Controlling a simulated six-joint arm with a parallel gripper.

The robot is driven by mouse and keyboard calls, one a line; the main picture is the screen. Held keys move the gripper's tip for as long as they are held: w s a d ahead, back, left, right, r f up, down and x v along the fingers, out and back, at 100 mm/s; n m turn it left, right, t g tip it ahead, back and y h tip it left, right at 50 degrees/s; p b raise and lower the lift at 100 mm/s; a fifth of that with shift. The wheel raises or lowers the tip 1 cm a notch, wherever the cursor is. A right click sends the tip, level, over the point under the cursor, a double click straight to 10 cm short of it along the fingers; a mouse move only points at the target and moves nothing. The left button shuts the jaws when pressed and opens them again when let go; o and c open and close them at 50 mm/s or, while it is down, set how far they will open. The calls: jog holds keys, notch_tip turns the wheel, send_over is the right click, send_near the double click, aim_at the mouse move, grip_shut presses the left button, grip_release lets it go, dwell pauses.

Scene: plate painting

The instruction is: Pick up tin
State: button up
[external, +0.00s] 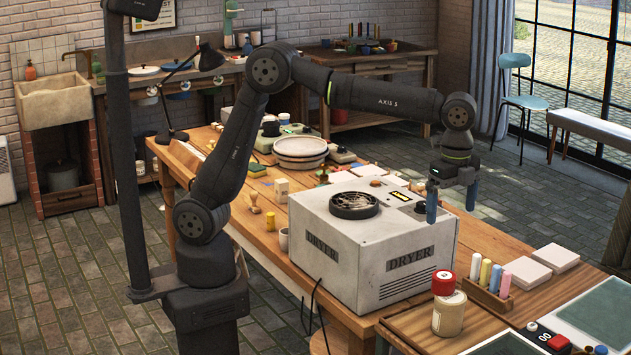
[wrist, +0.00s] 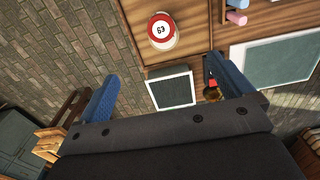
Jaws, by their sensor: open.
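A cream tin with a red lid (external: 449,314) stands on the wooden board at the front right, right of the dryer. Its red top with a white numbered disc (wrist: 162,30) shows in the upper middle of the wrist view. In the external view I cannot tell whether the red part is a lid or a separate piece on top. My gripper (external: 452,200) hangs above the dryer's right end, well above and behind the tin. Its two blue fingers are spread wide in the wrist view (wrist: 161,68), with nothing held between them.
The large white dryer (external: 375,243) stands left of the tin. A wooden holder with coloured sticks (external: 487,298) is close on its right, with white tiles (external: 527,272) beyond. Dark green framed panels (external: 602,308) and a red-button device (external: 557,343) lie at the right.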

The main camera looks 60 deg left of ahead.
jog(key=c, duration=0.3)
jog(key=n, duration=0.2)
send_near(445, 275)
jog(key=f, duration=0.5)
jog(key=shift+s+d+f, duration=0.25)
jog(key=shift+s+d, duration=0.05)
jog(key=shift+d, duration=0.05)
jog(key=shift+w+a+f, duration=0.1)
jog(key=shift+a+f, duration=0.05)
jog(key=shift+f, duration=0.75)
jog(key=shift+w+a+f, duration=0.1)
jog(key=shift+f, duration=0.75)
jog(key=shift+w+a+f, duration=0.1)
jog(key=shift+a+f, duration=0.05)
jog(key=shift+f, duration=0.75)
jog(key=c, duration=1.2)
jog(key=shift+c, duration=0.2)
